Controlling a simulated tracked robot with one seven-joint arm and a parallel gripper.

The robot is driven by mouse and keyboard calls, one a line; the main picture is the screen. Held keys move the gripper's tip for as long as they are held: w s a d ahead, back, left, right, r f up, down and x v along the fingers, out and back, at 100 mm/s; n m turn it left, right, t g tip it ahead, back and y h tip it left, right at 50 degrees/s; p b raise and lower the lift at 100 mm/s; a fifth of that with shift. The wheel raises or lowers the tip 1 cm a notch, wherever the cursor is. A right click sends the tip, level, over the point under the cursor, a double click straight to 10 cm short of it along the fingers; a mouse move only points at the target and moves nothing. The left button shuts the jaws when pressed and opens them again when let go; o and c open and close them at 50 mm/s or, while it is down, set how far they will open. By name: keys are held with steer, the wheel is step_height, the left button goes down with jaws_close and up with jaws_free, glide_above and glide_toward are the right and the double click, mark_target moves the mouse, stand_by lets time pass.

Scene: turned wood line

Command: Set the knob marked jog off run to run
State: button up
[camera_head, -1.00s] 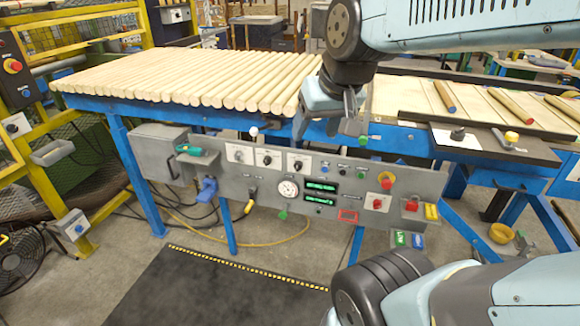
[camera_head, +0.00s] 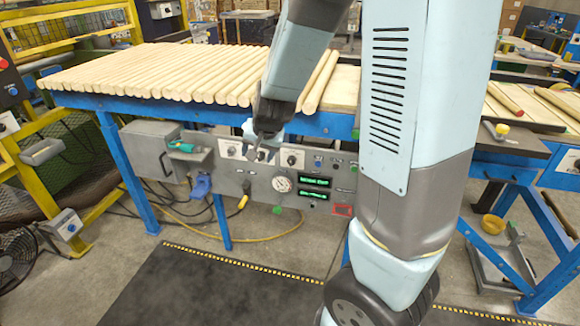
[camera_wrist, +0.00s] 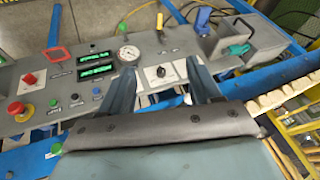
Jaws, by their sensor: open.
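The grey control panel (camera_head: 240,192) carries a row of knobs on white plates; the lettering is too small to read, so I cannot tell which is marked jog off run. In the head view my gripper (camera_head: 264,152) is in front of the row and partly covers the middle knob.
A round gauge (camera_head: 281,184) and green displays (camera_head: 314,181) are beside the knobs. A red emergency button (camera_wrist: 16,108) is also on the panel. Wooden rods (camera_head: 165,75) lie on the blue-framed table above.

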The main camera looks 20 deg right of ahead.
steer(key=w+d+f+m+h, duration=0.1)
steer(key=w+f+h, duration=0.1)
steer(key=f, duration=0.5)
steer(key=w+f+m+h, duration=0.1)
steer(key=w+f+h, duration=0.15)
steer(key=f, duration=0.45)
steer(key=n+t+h, duration=0.2)
steer(key=t+h, duration=0.5)
steer(key=t, duration=0.2)
glide_toward(290, 164)
steer(key=x, duration=0.9)
steer(key=shift+w+d+f, duration=0.1)
steer(key=shift+w+d, duration=0.05)
steer(key=shift+d, duration=0.05)
steer(key=c, duration=1)
steer(key=shift+c, duration=0.2)
